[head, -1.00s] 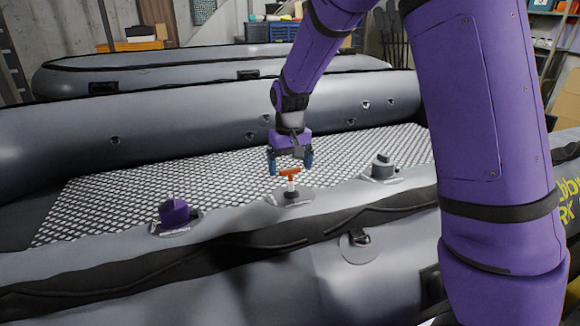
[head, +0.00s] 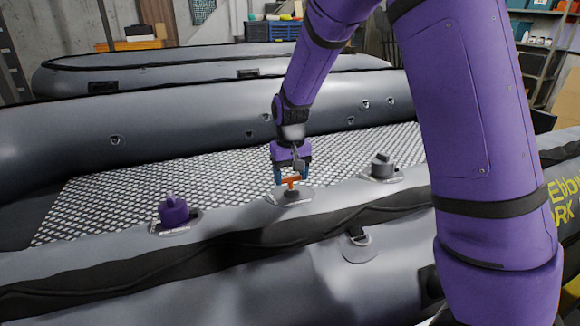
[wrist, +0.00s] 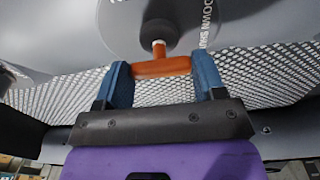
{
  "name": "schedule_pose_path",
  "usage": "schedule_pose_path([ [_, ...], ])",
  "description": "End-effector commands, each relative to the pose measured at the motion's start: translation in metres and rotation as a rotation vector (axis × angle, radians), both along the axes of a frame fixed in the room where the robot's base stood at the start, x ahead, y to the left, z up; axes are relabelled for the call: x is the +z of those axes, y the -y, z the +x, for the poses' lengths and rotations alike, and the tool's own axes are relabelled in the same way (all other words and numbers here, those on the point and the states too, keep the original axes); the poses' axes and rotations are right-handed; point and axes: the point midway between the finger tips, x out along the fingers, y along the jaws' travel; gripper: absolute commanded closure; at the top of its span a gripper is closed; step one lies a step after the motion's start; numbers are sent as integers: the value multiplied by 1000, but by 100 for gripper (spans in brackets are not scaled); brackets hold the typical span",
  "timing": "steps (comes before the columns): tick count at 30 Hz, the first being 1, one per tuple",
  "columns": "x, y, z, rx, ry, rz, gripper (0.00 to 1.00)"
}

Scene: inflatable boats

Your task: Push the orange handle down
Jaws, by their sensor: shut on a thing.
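The orange handle (head: 291,180) is a small T-shaped bar on a short stem. It stands on a grey round base (head: 293,196) on the boat's near tube. In the wrist view the orange bar (wrist: 161,67) lies crosswise between the two blue fingers, which touch its ends. My gripper (head: 292,176) is shut on the handle from above. In the wrist view my gripper (wrist: 164,72) shows both fingers on the bar, with the stem running up to the dark base.
A purple valve cap (head: 174,211) stands on the tube to the left. A dark grey cap (head: 382,165) stands to the right. The patterned floor (head: 120,195) of the boat lies behind. A second boat (head: 200,65) is farther back.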

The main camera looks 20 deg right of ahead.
Motion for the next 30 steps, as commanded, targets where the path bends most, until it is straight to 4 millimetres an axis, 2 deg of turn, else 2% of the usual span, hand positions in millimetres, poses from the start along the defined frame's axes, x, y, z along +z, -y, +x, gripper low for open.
schedule_pose_path([
  [2,-6,0,-1,0,-2,0,79],
  [8,-7,0,-2,0,-4,0,79],
  [9,-7,0,-2,0,-4,-1,32],
  [12,-6,0,-2,0,-4,0,11],
  [23,-1,0,-1,0,-1,0,11],
  [26,10,0,-1,1,2,1,11],
  [30,36,0,0,0,4,2,11],
])
